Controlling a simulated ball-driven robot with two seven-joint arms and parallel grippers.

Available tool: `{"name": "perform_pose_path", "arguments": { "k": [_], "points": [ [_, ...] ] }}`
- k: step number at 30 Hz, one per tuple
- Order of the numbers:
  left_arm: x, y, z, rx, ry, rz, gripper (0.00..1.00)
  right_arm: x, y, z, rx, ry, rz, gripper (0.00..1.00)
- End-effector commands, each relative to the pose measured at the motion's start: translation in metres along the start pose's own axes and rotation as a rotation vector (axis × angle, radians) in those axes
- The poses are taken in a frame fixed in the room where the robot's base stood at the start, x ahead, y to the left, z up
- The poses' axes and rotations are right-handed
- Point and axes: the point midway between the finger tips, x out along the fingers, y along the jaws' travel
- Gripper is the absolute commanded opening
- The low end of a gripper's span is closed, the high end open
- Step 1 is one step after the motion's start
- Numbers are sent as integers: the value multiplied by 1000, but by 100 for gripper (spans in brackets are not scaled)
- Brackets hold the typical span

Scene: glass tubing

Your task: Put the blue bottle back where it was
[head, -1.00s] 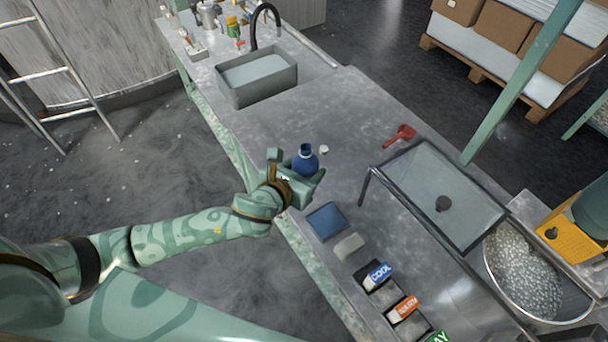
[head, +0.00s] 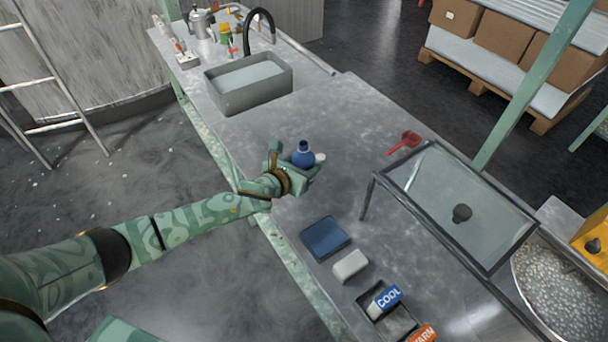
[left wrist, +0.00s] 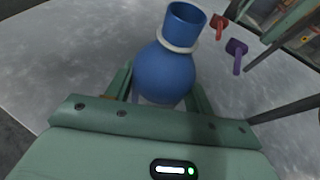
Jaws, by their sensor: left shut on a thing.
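The blue bottle (head: 304,156) has a round body and a short wide neck with a pale ring. In the left wrist view the blue bottle (left wrist: 165,72) sits between the fingers of my left gripper (left wrist: 160,95), neck pointing away from the palm. In the head view my left gripper (head: 292,168) is shut on it over the near edge of the grey counter (head: 300,110). I cannot tell whether the bottle touches the counter. My right gripper is not in view.
A glass-topped frame (head: 455,205) and red tool (head: 405,143) are to the right; a sink (head: 248,85) is behind.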

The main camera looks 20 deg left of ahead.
Motion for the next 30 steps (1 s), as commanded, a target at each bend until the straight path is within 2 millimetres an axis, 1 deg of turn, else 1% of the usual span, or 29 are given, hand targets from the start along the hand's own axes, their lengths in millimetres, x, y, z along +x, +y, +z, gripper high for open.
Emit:
{"name": "perform_pose_path", "arguments": {
  "k": [1, 3, 5, 11, 15, 16, 18, 27, 29, 30],
  "points": [
    [6, -2, -20, -3, 10, -3, 26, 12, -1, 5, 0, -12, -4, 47],
    [10, -2, -31, -4, 9, -2, 26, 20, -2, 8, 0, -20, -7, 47],
    [11, -2, -33, -3, 7, -2, 26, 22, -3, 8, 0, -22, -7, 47],
    [9, -2, -27, 0, 3, -1, 26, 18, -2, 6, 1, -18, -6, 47],
    [11, -2, -31, -1, 4, -1, 26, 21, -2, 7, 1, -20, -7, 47],
    [11, -2, -31, -1, 5, -1, 58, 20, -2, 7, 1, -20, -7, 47],
    [10, -2, -31, -1, 4, -1, 75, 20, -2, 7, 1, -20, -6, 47],
    [9, -2, -28, -1, 3, -1, 75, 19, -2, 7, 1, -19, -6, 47],
    [5, -2, -26, 1, 3, -1, 75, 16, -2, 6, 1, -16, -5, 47],
    [0, -1, -25, 1, 4, 0, 75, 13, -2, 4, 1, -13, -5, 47]
  ]
}}
